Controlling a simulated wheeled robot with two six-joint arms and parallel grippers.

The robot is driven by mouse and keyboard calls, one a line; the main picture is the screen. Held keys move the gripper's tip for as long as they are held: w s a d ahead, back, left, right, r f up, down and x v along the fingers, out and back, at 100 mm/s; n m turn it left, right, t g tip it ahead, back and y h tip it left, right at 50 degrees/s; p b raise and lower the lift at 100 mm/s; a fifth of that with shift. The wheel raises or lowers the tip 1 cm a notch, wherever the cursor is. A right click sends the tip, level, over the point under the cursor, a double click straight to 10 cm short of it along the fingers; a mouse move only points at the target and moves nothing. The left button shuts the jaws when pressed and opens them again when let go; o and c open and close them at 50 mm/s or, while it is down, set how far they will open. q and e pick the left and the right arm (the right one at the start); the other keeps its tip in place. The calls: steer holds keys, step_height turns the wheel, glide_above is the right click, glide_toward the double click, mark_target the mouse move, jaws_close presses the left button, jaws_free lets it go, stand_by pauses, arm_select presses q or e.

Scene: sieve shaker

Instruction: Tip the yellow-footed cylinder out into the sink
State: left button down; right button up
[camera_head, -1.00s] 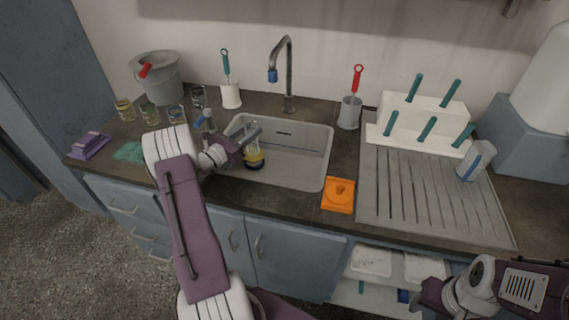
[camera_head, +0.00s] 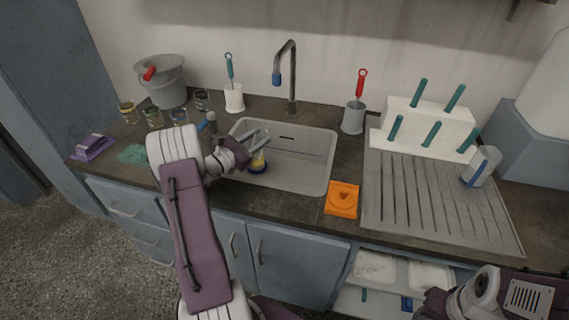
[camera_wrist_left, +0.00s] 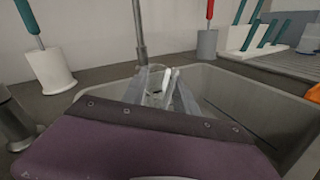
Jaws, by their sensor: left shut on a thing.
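My left gripper (camera_head: 256,144) is over the left part of the sink (camera_head: 312,181) and is shut on a clear cylinder (camera_head: 259,156).
The tap (camera_head: 291,80) rises behind the sink. Several beakers (camera_head: 178,115) and a grey bucket (camera_head: 163,82) stand to the left. A white brush holder (camera_head: 234,98), a grey brush holder (camera_head: 353,117), an orange item (camera_head: 342,199) and a ribbed drainboard (camera_head: 430,205) surround the sink.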

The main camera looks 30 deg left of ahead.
arm_select(q)
steer(key=d+m, duration=0.1)
steer(key=m, duration=0.1)
steer(key=d+m, duration=0.1)
steer(key=m, duration=0.1)
steer(key=d+m+g+y, duration=0.1)
steer(key=m, duration=0.1)
steer(key=shift+d+r, duration=0.3)
steer(key=shift+r, duration=0.1)
stand_by(0.3)
steer(key=shift+f+m, duration=0.1)
steer(key=shift+m, duration=0.3)
steer(key=shift+d+r+m+g+p, duration=0.1)
steer(key=shift+r+m+g+p, duration=0.2)
steer(key=shift+m, duration=0.4)
steer(key=shift+d+f+m+y, duration=0.1)
steer(key=shift+f+m+y, duration=0.4)
steer(key=shift+f+m, duration=0.15)
stand_by(0.8)
steer(key=shift+w+d+r+m+b, duration=0.15)
steer(key=shift+d+m+b, duration=0.5)
steer(key=shift+b, duration=1.2)
steer(key=shift+r, duration=0.1)
